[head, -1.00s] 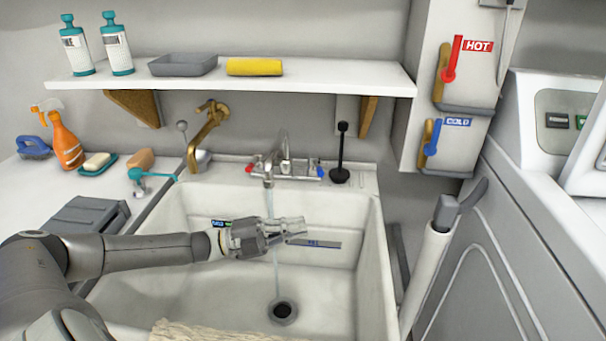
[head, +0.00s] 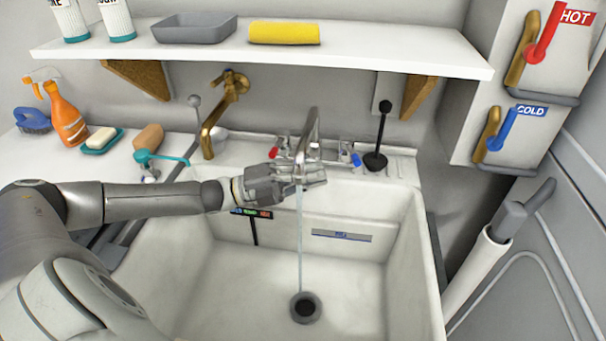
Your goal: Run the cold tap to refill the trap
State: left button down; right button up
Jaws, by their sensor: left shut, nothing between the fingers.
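The chrome faucet (head: 309,135) stands at the back rim of the white sink (head: 405,255). Its blue-marked cold tap (head: 355,159) is on the right and its red-marked hot tap (head: 273,153) on the left. A thin stream of water (head: 299,240) falls to the dark round drain (head: 305,307); the trap is out of sight. My left gripper (head: 316,178) is shut and empty, reaching from the left across the lower spout in the picture, left of the cold tap. Whether it touches the spout, I cannot tell. My right gripper is out of view.
A shelf (head: 370,55) with a grey tray (head: 195,28) and yellow sponge (head: 284,33) overhangs the back. A brass spout (head: 213,120) and a black plunger-like tool (head: 376,160) flank the faucet. Labelled HOT and COLD levers are on the right. The basin's lower right is clear.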

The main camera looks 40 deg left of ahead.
aim_at(351, 151)
pick_arm(q)
jog(key=x, duration=0.6)
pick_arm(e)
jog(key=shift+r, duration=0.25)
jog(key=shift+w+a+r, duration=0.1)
pick_arm(q)
jog(key=shift+w+d+n+t+y+p, duration=0.3)
jog(key=shift+d+p, duration=0.15)
jog(key=shift+p, duration=0.1)
jog(key=shift+w+d+n+t+y+p, duration=0.2)
jog(key=shift+d+t+y+p, duration=0.1)
jog(key=shift+d+p, duration=0.2)
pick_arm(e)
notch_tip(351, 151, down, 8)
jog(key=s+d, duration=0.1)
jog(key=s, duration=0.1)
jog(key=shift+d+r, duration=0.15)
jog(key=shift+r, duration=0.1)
pick_arm(q)
jog(key=shift+a, duration=0.1)
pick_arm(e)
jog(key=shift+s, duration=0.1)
pick_arm(q)
jog(key=shift+f, duration=0.1)
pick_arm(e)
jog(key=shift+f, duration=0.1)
